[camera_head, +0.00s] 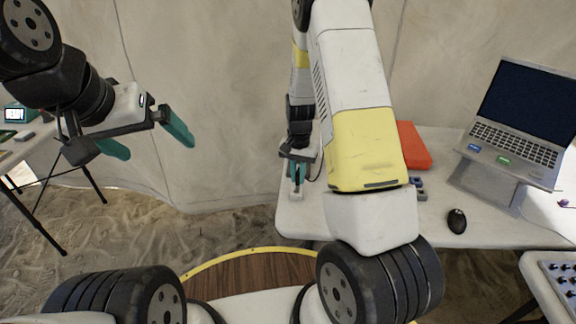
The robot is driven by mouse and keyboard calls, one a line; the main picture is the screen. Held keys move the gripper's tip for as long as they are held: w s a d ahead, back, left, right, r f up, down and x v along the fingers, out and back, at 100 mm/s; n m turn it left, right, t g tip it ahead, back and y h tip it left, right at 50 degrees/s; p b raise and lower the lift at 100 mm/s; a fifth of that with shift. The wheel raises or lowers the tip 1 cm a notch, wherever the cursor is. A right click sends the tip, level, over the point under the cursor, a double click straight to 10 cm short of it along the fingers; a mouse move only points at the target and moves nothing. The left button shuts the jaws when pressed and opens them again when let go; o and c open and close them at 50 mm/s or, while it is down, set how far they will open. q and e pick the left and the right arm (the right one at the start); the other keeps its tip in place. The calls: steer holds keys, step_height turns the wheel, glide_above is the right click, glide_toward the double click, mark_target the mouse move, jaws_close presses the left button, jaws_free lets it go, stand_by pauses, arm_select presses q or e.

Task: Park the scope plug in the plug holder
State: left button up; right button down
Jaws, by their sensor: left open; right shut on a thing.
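My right gripper (297,178) points down at the left end of the white table, with its teal fingers close together. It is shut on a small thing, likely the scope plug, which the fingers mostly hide. A small pale block (296,196) sits on the table right under the fingertips. It may be the plug holder, but it is too small to be sure, and I cannot tell whether the held thing touches it or is in it. My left gripper (151,139) is open and empty in the air at the upper left, far from the table.
An orange-red case (412,146) lies behind my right arm, with small blue-grey pieces (417,187) in front of it. A laptop (520,112) on a stand and a black mouse (457,221) are on the right. Another table (22,152) stands at far left.

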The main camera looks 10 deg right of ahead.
mark_target(297, 182)
steer(key=shift+w, duration=0.35)
steer(key=shift+w+a+f, duration=0.1)
steer(key=shift+f, duration=1.7)
steer(key=c, duration=1.4)
jaws_free()
steer(key=shift+f, duration=0.1)
steer(key=shift+c, duration=0.2)
